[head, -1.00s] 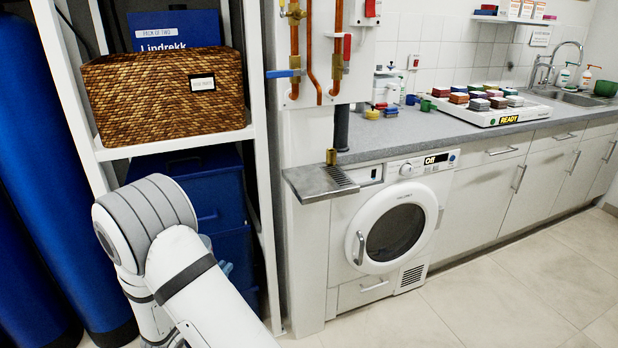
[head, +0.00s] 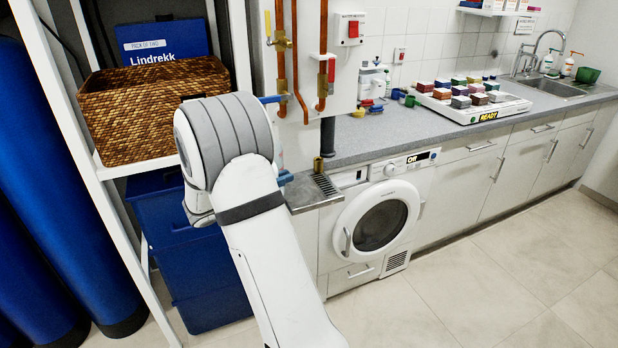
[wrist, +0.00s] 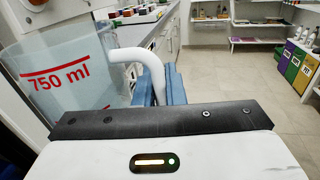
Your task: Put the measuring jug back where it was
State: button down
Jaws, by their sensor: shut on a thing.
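The measuring jug (wrist: 65,75) is clear, with red "750 ml" lettering and a white handle, at the left of the wrist view. My gripper (wrist: 160,88) has blue fingers, which are shut on the jug's white handle. The jug looks upright and appears empty, though part of it is cut off by the frame. In the head view my arm hides most of the jug; a blue finger of my gripper (head: 284,178) shows beside the metal drip tray (head: 325,187). I cannot tell whether the jug touches the tray.
A small brass fitting (head: 318,166) stands at the tray's back edge. Copper pipes with valves (head: 322,85) hang above. A wicker basket (head: 140,120) sits on the white shelf at left. The washing machine (head: 380,218) and grey worktop (head: 370,130) are at right. The floor in front is clear.

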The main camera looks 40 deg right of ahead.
jog(key=shift+s+d+f+p, duration=0.15)
jog(key=shift+d+f, duration=0.45)
jog(key=shift+d, duration=1.2)
jog(key=shift+w+d+f+p, duration=0.2)
jog(key=shift+d+f, duration=0.45)
jog(key=shift+d, duration=1.15)
jog(key=shift+s+d+f+p, duration=0.25)
jog(key=shift+d+f, duration=0.35)
jog(key=shift+d, duration=1.2)
jog(key=c, duration=1.5)
grip_release()
